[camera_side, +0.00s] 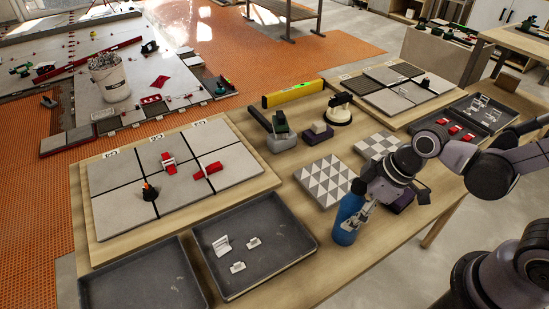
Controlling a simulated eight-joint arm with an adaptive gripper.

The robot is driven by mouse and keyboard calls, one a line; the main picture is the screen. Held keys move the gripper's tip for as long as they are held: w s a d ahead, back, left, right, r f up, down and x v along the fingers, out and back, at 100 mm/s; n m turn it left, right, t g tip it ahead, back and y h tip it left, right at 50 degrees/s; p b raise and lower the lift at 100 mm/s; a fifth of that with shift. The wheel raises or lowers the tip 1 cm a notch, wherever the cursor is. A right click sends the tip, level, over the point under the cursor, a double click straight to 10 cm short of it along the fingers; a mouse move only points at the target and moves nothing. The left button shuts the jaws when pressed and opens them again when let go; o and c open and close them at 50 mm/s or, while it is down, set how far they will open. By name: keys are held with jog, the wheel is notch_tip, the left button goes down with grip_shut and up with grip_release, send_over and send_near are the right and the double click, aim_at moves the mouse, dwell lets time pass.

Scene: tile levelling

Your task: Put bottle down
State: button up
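A blue bottle (345,228) is near the front edge of the wooden table (318,268), to the right of the dark trays. It leans slightly, with its top to the right. My gripper (364,214) comes from the right, with its fingers against the bottle's right side and upper part. It looks shut on the bottle, though the far finger is hidden. I cannot tell whether the bottle's base touches the table.
A patterned triangle tile (324,180) lies just behind the bottle. A dark tray (285,235) with small white clips is to the left. A tile board (122,188) and a yellow level (292,94) are farther back.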

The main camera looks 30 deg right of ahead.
jog(key=shift+r, duration=0.2)
jog(key=shift+v, duration=5.9)
jog(key=w+d+m+t+h, duration=0.3)
jog(key=w+d+m, duration=0.1)
jog(key=d+m, duration=0.3)
jog(key=shift+w+f+m+t, duration=0.2)
jog(key=shift+m+t, duration=0.1)
jog(key=shift+m, duration=0.2)
